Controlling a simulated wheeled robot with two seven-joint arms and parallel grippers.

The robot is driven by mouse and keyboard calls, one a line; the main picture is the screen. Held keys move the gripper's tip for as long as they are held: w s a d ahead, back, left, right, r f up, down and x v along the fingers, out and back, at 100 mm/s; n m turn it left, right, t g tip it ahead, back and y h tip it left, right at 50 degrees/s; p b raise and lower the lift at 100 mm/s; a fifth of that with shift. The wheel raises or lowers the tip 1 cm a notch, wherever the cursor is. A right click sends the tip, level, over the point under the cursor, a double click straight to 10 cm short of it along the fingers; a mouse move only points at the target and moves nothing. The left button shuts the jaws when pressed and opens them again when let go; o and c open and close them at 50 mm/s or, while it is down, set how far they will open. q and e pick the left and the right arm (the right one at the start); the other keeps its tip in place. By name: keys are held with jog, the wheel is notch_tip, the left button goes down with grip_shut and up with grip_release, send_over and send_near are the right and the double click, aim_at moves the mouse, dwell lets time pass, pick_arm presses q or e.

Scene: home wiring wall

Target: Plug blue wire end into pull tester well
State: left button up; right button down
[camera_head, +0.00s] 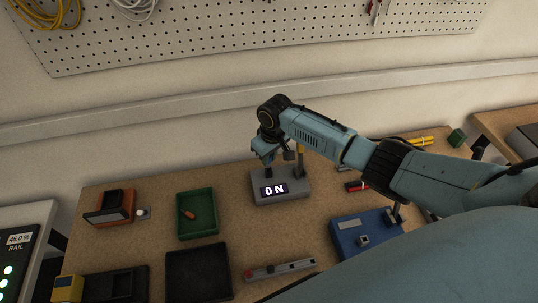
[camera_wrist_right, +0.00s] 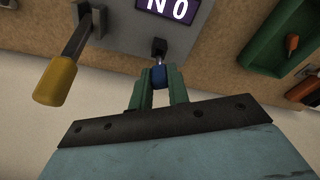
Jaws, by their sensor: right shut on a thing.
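The pull tester is a grey box (camera_head: 281,186) at the back middle of the bench, with a lit display (camera_head: 275,190) reading ON. In the right wrist view its grey face (camera_wrist_right: 130,30) fills the upper middle. My right gripper (camera_head: 266,158) is over its left part. In the right wrist view the right gripper (camera_wrist_right: 158,85) is shut on the blue wire end (camera_wrist_right: 158,76). The blue end is at a dark socket-like part (camera_wrist_right: 159,47) on the tester; I cannot tell how deep it sits. A yellow-handled lever (camera_wrist_right: 58,80) stands beside it. My left gripper is not in view.
A green tray (camera_head: 197,214) holding an orange piece (camera_head: 189,214) stands left of the tester. A black tray (camera_head: 199,273), an orange device (camera_head: 109,207) and a blue box (camera_head: 365,234) are also on the bench. The wall (camera_head: 150,145) is close behind.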

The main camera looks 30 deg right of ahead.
jog(key=shift+f+b, duration=0.95)
jog(key=shift+f, duration=0.8)
jog(key=c, duration=1.3)
grip_release()
jog(key=shift+o, duration=0.2)
jog(key=shift+r, duration=0.1)
notch_tip(320, 180, up, 13)
jog(key=s+p, duration=0.1)
jog(key=shift+s+d, duration=0.2)
jog(key=shift+s, duration=0.1)
